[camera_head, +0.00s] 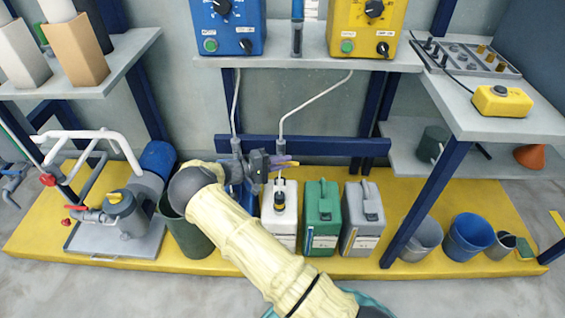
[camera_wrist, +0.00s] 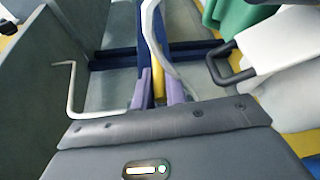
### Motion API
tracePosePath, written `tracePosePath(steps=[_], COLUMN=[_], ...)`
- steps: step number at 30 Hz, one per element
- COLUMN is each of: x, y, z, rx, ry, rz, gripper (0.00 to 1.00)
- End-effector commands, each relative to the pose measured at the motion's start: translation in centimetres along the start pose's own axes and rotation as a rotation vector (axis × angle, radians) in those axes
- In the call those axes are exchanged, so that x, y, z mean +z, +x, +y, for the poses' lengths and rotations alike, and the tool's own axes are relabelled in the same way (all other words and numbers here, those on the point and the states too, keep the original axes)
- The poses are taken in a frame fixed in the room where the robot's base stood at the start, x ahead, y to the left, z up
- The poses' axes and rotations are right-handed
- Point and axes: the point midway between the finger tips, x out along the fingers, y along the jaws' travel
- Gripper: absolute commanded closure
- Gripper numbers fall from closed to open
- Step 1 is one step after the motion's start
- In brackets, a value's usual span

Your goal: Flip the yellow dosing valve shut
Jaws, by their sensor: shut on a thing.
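The yellow dosing valve lever shows in the wrist view (camera_wrist: 158,84), upright between the two purple fingertips. My gripper (camera_wrist: 158,93) is shut on it. In the head view my gripper (camera_head: 284,163) reaches in from the left, just above the neck of the white jug (camera_head: 279,222). A little yellow shows between the purple fingers there, but the lever is too small to read its angle. A pale dosing pipe (camera_head: 312,104) comes down towards the fingers. The valve body is mostly hidden by my gripper.
A green jug (camera_head: 322,215) and a grey jug (camera_head: 363,217) stand right of the white jug on the yellow platform (camera_head: 300,264). A dark bin (camera_head: 187,236) stands left. A shelf (camera_head: 300,60) with blue and yellow control boxes hangs above. A blue rail (camera_head: 330,147) runs behind.

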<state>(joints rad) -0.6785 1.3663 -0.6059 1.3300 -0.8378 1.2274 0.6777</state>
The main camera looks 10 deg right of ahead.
Motion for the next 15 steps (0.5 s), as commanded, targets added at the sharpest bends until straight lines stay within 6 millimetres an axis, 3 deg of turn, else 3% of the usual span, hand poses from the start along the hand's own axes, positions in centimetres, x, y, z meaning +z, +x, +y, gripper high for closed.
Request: tracePosePath(steps=[15], x=[0.26], y=[-0.05], z=[-0.24], rx=[0.041], ry=[-0.022], rz=[-0.016], gripper=[1.0])
